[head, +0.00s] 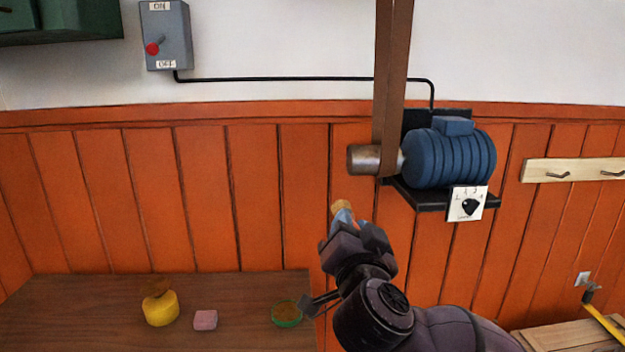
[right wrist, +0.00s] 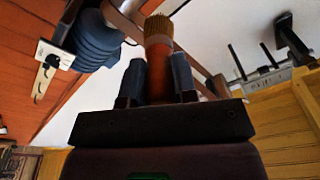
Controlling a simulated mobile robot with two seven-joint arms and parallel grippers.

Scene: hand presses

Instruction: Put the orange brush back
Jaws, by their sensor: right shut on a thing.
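My right gripper (head: 347,221) is raised in front of the orange panelled wall, below and left of the blue motor. It is shut on the orange brush (head: 342,207), whose tan bristle end points up past the fingertips. In the right wrist view the brush (right wrist: 158,55) stands between the two blue-grey fingers (right wrist: 157,80), with an orange-brown body and bristles at the top. Its lower part is hidden by the gripper. My left gripper is in neither view.
The blue motor (head: 450,158) on its bracket and a brown belt (head: 391,80) are close above the gripper. A wooden table (head: 90,305) holds a yellow pot (head: 161,310), a pink block (head: 205,320) and a green-rimmed dish (head: 287,320). A hook rail (head: 590,171) is at right.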

